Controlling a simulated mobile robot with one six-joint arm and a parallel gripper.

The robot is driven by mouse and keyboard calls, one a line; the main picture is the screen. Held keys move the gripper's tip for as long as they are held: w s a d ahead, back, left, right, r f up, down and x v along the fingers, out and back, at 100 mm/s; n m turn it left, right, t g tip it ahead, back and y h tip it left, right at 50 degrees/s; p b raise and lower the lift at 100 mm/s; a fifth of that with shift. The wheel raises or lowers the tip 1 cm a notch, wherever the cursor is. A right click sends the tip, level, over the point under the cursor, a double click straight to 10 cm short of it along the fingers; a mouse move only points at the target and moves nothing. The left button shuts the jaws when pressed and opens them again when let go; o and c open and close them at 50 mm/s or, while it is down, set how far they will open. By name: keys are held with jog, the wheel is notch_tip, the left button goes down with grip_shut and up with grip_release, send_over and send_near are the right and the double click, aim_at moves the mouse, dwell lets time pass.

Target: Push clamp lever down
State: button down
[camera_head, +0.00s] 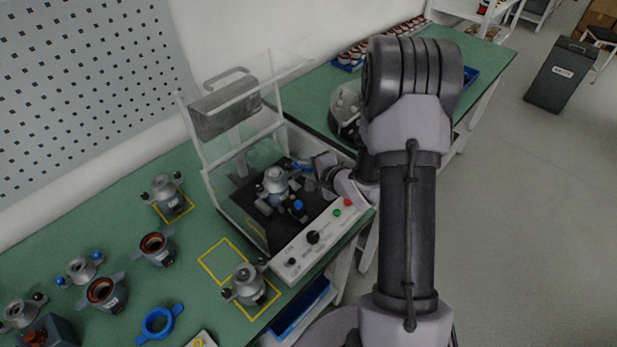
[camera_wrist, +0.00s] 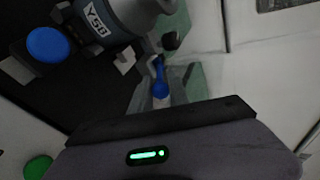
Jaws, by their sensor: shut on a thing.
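The clamp lever (camera_head: 299,167) has a blue handle and sits at the back right of the test fixture, beside the grey stator housing (camera_head: 275,182). My gripper (camera_head: 314,171) reaches in from the right and is shut on the lever's blue end. The dark gripper body hides the lever's far end. The lever's exact tilt is hard to tell.
A blue knob (camera_head: 298,207) stands in front of the housing. The front panel (camera_head: 318,240) carries a green button, a red button and black knobs. Several stator parts lie on the green table (camera_head: 125,205) at left.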

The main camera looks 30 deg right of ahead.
jog(key=c, duration=1.6)
grip_release()
jog(key=shift+f, duration=0.1)
jog(key=o, duration=0.3)
jog(key=shift+w+f, duration=0.1)
jog(key=shift+w, duration=0.15)
jog(key=shift+s, duration=0.2)
jog(key=p+v, duration=1)
jog(key=v, duration=0.7)
jog(key=shift+s, duration=0.15)
